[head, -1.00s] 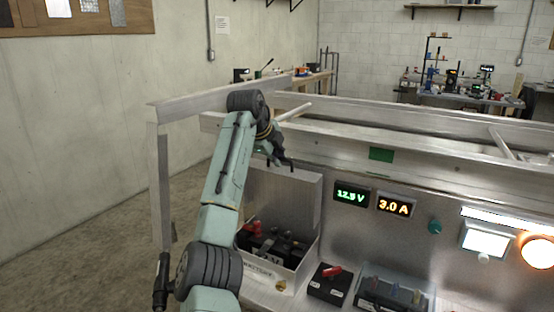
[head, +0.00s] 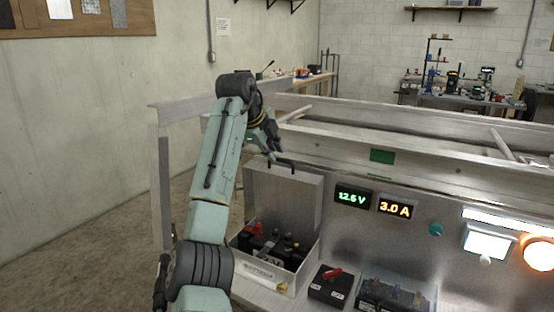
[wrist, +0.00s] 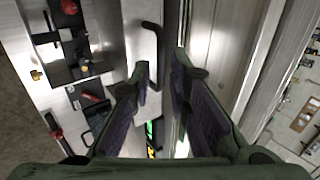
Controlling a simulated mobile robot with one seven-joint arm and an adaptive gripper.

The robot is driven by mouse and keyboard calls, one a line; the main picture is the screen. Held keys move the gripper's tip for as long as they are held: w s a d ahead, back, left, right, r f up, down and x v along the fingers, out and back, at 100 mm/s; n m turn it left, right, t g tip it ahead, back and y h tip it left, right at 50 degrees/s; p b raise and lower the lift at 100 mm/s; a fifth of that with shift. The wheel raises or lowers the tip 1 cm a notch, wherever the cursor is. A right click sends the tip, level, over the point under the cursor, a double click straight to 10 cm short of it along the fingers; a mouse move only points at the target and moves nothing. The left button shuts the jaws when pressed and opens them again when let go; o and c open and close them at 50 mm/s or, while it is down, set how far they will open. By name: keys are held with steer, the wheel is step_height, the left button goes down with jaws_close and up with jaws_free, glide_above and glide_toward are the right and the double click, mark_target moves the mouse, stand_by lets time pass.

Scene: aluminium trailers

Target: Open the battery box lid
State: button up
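The battery box (head: 258,272) is a light metal box at lower centre in the head view, with a dark battery (head: 270,247) showing inside. Its lid (head: 285,198) stands upright at the back of the box, so the box is open on top. A dark bar handle (head: 284,164) sits at the lid's upper edge; it also shows in the wrist view (wrist: 158,48). My gripper (head: 270,152) is just above and left of the handle. In the wrist view my gripper (wrist: 162,68) has its fingertips apart, with the handle just beyond them. I cannot tell whether they touch.
A metal trailer frame rail (head: 350,150) runs close behind the lid. A panel with a green voltage display (head: 352,197) and an orange current display (head: 396,208) is to the right. A black switch box (head: 330,286) and a clear-covered fuse block (head: 390,293) sit right of the box.

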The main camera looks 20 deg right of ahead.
steer(key=v, duration=0.6)
steer(key=shift+s+r, duration=0.1)
